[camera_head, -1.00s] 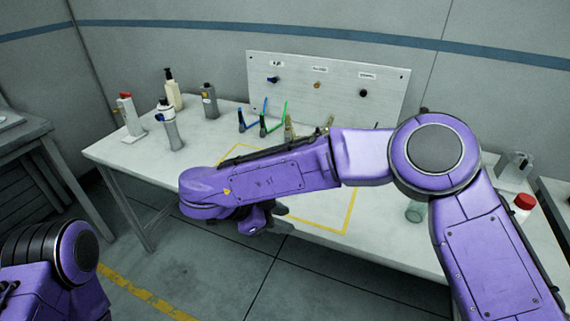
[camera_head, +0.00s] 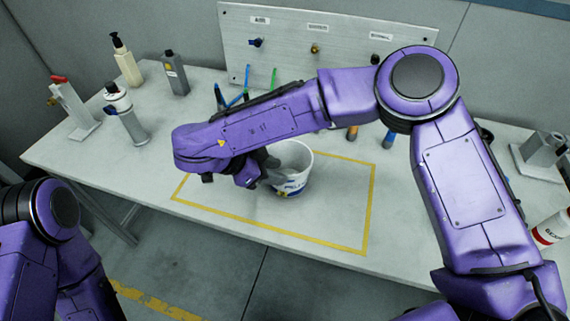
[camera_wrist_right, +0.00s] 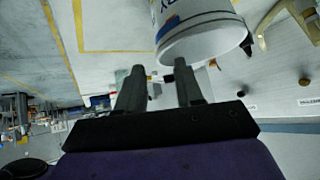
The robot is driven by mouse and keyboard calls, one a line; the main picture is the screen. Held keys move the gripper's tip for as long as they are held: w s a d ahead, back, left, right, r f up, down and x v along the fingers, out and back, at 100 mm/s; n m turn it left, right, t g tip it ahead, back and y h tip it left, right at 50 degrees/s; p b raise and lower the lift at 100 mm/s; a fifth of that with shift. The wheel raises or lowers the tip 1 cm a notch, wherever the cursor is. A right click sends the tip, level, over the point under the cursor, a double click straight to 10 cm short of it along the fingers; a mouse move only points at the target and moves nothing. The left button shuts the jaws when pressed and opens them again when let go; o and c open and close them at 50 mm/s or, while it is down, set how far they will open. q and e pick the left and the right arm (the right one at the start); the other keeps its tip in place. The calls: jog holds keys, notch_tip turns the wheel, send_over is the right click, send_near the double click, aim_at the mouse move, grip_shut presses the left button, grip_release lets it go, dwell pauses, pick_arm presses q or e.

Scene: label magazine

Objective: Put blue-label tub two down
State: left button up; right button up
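The white tub (camera_head: 292,170) with a blue label stands upright in the head view, inside the yellow outline on the table. Whether its base touches the table is hard to tell. In the right wrist view the tub (camera_wrist_right: 200,28) shows just past my fingertips, cut off by the top edge. My right gripper (camera_wrist_right: 158,68) has its two fingers apart, with a gap between them. One fingertip overlaps the tub's rim and the other is clear of it. In the head view my right gripper (camera_head: 262,172) is at the tub's left side, partly hidden by my arm. My left gripper is out of view.
The yellow outline (camera_head: 370,205) has bare table to the tub's right. A pump bottle (camera_head: 127,65), a grey bottle (camera_head: 176,75), a white bottle (camera_head: 128,115) and a red-topped stand (camera_head: 75,110) are at the left. A panel with knobs (camera_head: 315,35) stands behind. A grey fixture (camera_head: 542,150) is at the right.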

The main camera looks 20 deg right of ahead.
aim_at(304, 177)
jog(key=p+x, duration=0.1)
jog(key=x, duration=0.5)
jog(key=shift+w+d+p, duration=0.1)
jog(key=shift+d+p, duration=0.25)
jog(key=shift+d+f, duration=0.15)
jog(key=shift+d, duration=0.1)
jog(key=shift+s, duration=0.3)
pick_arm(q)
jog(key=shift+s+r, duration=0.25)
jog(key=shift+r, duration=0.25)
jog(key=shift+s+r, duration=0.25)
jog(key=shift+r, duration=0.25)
pick_arm(e)
jog(key=shift+a, duration=0.1)
grip_shut()
